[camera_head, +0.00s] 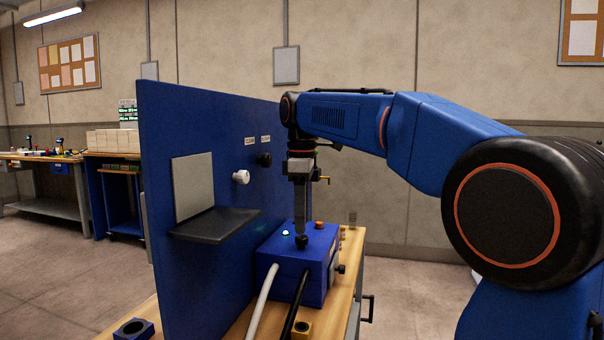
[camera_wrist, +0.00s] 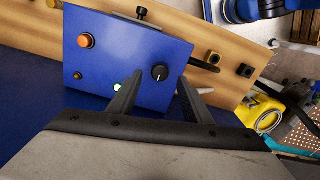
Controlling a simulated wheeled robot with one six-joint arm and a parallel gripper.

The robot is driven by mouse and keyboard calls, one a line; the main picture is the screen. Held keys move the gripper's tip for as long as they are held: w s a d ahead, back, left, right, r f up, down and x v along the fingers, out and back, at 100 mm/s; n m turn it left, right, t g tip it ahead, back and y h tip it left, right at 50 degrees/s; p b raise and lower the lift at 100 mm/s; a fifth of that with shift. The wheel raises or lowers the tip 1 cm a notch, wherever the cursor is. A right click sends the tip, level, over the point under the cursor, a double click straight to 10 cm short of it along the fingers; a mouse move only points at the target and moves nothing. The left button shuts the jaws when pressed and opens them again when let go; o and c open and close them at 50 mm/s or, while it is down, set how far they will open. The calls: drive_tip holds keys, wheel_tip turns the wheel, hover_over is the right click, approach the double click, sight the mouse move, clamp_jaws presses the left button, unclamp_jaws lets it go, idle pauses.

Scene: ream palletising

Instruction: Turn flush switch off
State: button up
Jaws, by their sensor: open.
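A blue control box (camera_head: 312,250) stands on the wooden bench beside an upright blue panel. On its top face is a black rotary knob (camera_wrist: 160,72) with a white pointer mark; no label on it can be read, so I cannot confirm it is the flush switch. In the head view the gripper (camera_head: 301,232) is just above the knob. Contact cannot be told.
An orange button (camera_wrist: 86,40) is on the box top. The blue panel (camera_head: 210,120) rises close by, with a white knob (camera_head: 241,177), a black knob (camera_head: 264,159) and a dark shelf (camera_head: 214,225). White and black hoses run from the box front.

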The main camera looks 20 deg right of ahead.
sight(302, 236)
wheel_tip(302, 236, up, 14)
drive_tip(key=shift+f, duration=0.15)
idle(0.5)
drive_tip(key=s+d+f+m+t, duration=0.1)
drive_tip(key=s+f+m, duration=0.3)
drive_tip(key=s+f, duration=0.6)
drive_tip(key=s+d+f+m+t, duration=0.2)
drive_tip(key=s+f, duration=0.8)
drive_tip(key=f, duration=0.6)
drive_tip(key=s+d+f+m+t, duration=0.1)
drive_tip(key=s+d+f+m, duration=0.3)
drive_tip(key=s+f+m, duration=0.3)
drive_tip(key=s+f, duration=0.3)
drive_tip(key=f, duration=0.3)
drive_tip(key=shift+f+t, duration=0.15)
drive_tip(key=shift+t, duration=0.25)
